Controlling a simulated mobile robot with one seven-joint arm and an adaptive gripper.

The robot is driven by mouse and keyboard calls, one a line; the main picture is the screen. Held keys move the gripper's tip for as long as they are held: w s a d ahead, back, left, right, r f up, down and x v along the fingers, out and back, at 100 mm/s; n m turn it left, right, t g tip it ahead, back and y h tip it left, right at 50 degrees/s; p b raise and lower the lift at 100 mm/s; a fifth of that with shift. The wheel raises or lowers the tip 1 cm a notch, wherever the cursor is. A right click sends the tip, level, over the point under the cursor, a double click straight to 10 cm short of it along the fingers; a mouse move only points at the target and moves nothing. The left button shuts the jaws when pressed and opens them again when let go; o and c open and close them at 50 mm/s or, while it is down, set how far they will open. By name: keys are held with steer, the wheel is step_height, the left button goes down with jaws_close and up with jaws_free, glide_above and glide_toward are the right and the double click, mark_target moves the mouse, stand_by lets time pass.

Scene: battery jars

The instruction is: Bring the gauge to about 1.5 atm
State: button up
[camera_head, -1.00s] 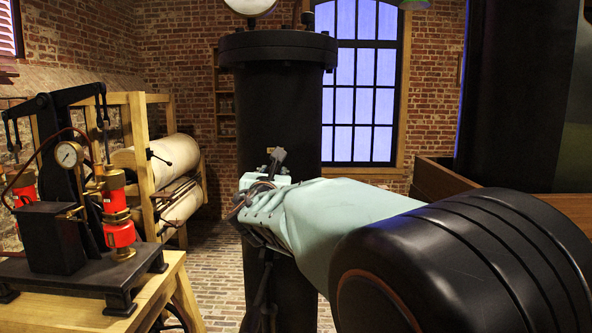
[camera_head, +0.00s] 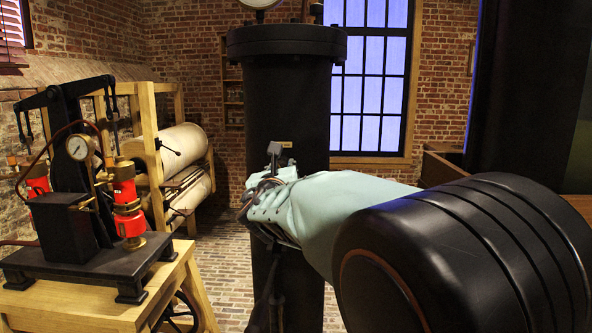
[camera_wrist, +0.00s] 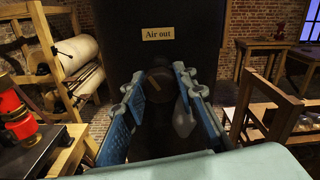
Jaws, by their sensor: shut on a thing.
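A tall black cylinder (camera_head: 287,105) stands ahead, with a round gauge (camera_head: 258,3) on top, mostly cut off by the picture edge, so its reading is hidden. Another round gauge (camera_head: 78,147) sits on the pump at left; its figures are too small to read. In the wrist view, a dark round valve knob (camera_wrist: 158,80) is on the cylinder, below an "Air out" label (camera_wrist: 158,33). My gripper (camera_wrist: 158,84) faces it, a finger on each side of the knob, shut on it. A grey paddle-shaped piece (camera_wrist: 183,118) shows by the right finger. In the head view my gripper (camera_head: 268,180) is at the cylinder's front.
The pump with red cylinders (camera_head: 127,207) stands on a wooden table (camera_head: 150,298) at left. Behind it is a wooden frame with pale rolls (camera_head: 180,152). Wooden furniture (camera_wrist: 270,115) stands at right in the wrist view. Brick floor shows between table and cylinder.

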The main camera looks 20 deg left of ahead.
steer(key=shift+f+m+b, duration=0.25)
steer(key=shift+m+b, duration=0.45)
steer(key=shift+b, duration=0.55)
steer(key=shift+m+b, duration=0.9)
steer(key=shift+b, duration=0.15)
steer(key=m+b, duration=0.2)
steer(key=b, duration=0.1)
steer(key=shift+m, duration=0.3)
steer(key=shift+r+m+b, duration=0.25)
steer(key=shift+m+b, duration=0.1)
steer(key=shift+m, duration=0.35)
steer(key=o, duration=1.3)
